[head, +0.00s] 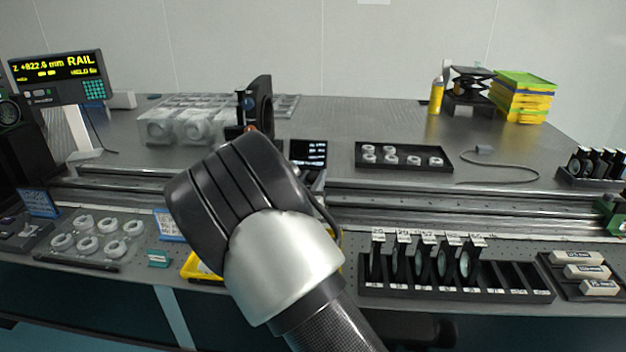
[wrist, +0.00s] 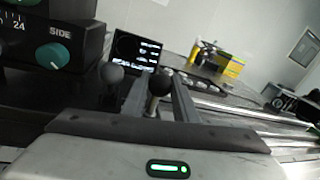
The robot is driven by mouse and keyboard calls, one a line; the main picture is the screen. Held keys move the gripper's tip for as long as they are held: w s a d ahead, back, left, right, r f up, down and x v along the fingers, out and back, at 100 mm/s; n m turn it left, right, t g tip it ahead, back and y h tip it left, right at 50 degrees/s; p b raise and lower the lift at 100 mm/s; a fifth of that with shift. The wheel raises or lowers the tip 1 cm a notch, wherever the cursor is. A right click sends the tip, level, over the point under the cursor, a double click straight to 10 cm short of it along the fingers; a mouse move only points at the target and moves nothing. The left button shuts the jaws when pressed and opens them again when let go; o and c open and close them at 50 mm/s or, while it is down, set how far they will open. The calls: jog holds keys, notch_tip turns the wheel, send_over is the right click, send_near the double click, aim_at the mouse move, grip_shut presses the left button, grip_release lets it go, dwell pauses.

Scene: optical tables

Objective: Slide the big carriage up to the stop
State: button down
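The carriage on the rail is mostly hidden behind my arm in the head view; a tall black mount (head: 262,103) rises behind my arm there, and I cannot tell if it belongs to the big carriage. In the wrist view a black box marked SIDE with a green knob (wrist: 54,56) is close at the left. My gripper (wrist: 161,92) shows its two fingers apart, with a dark ball knob on a pale stem (wrist: 159,85) between them. Contact is unclear. A second ball knob (wrist: 112,73) stands to the left. I cannot identify the stop for certain.
The long rail (head: 450,205) runs left to right, with a green-sided block (head: 612,210) at its right end. A readout (head: 58,77) shows Z +822.6 mm RAIL. A rack of lens holders (head: 455,292) stands in front, a tray of rings (head: 403,157) behind.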

jog(key=shift+a+r+p, duration=0.15)
jog(key=shift+a+p, duration=0.3)
jog(key=shift+a, duration=0.3)
jog(key=c, duration=1.7)
grip_release()
jog(key=shift+s, duration=0.1)
jog(key=p+v, duration=0.2)
jog(key=v, duration=1.5)
jog(key=shift+s+p, duration=0.1)
jog(key=shift+p, duration=0.3)
